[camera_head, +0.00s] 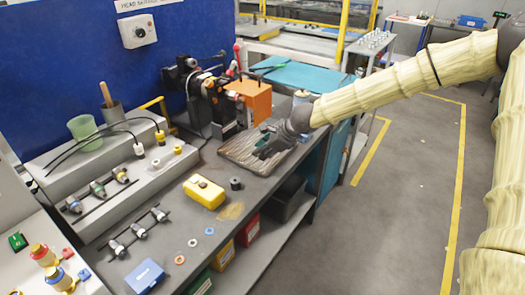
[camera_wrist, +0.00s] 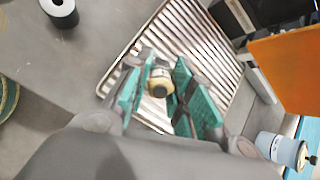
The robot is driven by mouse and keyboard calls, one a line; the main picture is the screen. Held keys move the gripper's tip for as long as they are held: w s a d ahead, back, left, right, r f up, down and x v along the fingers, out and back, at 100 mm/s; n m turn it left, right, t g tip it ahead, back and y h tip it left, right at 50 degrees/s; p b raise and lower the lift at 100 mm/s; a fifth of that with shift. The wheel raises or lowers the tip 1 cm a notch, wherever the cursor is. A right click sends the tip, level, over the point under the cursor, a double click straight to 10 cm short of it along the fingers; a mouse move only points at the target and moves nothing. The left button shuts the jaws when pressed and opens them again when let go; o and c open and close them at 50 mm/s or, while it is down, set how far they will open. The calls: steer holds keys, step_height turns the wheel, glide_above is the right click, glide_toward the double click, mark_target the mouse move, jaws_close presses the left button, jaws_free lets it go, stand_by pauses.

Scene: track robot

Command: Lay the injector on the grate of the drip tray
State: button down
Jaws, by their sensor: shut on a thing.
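The injector (camera_wrist: 160,79), a small part with a cream end and a dark band, sits between the teal pads of my gripper (camera_wrist: 161,92) in the wrist view. My gripper is shut on it. The drip tray, with its ribbed metal grate (camera_wrist: 190,30), lies directly beneath. In the head view my gripper (camera_head: 262,147) is over the drip tray (camera_head: 235,157) on the bench. The injector is hidden there by the fingers. I cannot tell whether it touches the grate.
An orange block (camera_head: 252,97) and dark machine stand behind the tray. A black cylinder (camera_head: 236,183) and yellow box (camera_head: 204,192) are in front-left of it. A blue-white canister (camera_wrist: 277,147) stands right. Several injectors lie on the left of the bench. The aisle at right is clear.

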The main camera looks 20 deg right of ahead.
steer(key=shift+f+b, duration=0.45)
steer(key=shift+f, duration=0.35)
stand_by(0.5)
steer(key=c, duration=1.2)
jaws_free()
steer(key=shift+o, duration=0.2)
steer(key=v, duration=1.2)
steer(key=shift+a, duration=0.15)
